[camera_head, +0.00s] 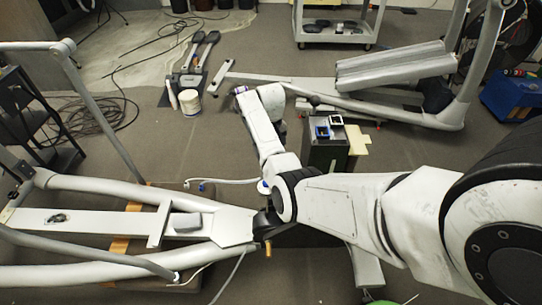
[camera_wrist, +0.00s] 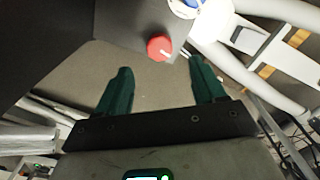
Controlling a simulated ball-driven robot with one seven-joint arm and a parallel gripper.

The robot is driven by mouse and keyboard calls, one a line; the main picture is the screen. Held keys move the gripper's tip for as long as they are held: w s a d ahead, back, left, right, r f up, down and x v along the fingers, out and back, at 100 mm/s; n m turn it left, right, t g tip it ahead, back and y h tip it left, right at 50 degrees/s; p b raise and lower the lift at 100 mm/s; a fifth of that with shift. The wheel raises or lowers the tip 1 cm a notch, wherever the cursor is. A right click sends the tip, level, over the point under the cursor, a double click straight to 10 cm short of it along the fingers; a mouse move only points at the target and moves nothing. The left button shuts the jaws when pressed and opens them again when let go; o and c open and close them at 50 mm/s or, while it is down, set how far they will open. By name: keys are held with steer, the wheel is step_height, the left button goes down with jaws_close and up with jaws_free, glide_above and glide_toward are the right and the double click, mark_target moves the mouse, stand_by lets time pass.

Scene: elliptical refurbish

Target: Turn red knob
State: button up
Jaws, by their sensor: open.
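The red knob (camera_wrist: 159,48) shows in the wrist view, near the top middle. It is round, has a pale mark on its face, and sits near the corner of a dark grey box or panel (camera_wrist: 125,22). My gripper (camera_wrist: 160,65) is open, with its two dark green fingers apart and nothing between them that I can see. In the picture the knob appears between and just above the fingertips; I see no contact. In the head view I cannot make out the knob, and my gripper's fingers are not clear.
A dark box (camera_head: 325,157) with small devices on top stands right of my forearm. A grey elliptical frame (camera_head: 80,220) fills the lower left, and another machine (camera_head: 395,70) lies at the upper right. Cables (camera_head: 95,115) lie on the floor. Carpet (camera_head: 150,135) is open at left centre.

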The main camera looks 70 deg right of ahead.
steer(key=shift+r, duration=2)
steer(key=s+a+f+n+h, duration=0.1)
steer(key=s+a+f+n, duration=0.15)
steer(key=a, duration=0.75)
steer(key=s+a+f+n, duration=0.1)
steer(key=s+a+f, duration=0.25)
steer(key=a, duration=0.65)
steer(key=s+a+r+n, duration=0.1)
steer(key=s+a, duration=0.4)
steer(key=a, duration=0.2)
steer(key=s+a+r+n+t, duration=0.1)
steer(key=s+a+r+n, duration=0.1)
steer(key=s+a, duration=0.4)
steer(key=shift+a+y, duration=0.4)
steer(key=shift+a, duration=0.85)
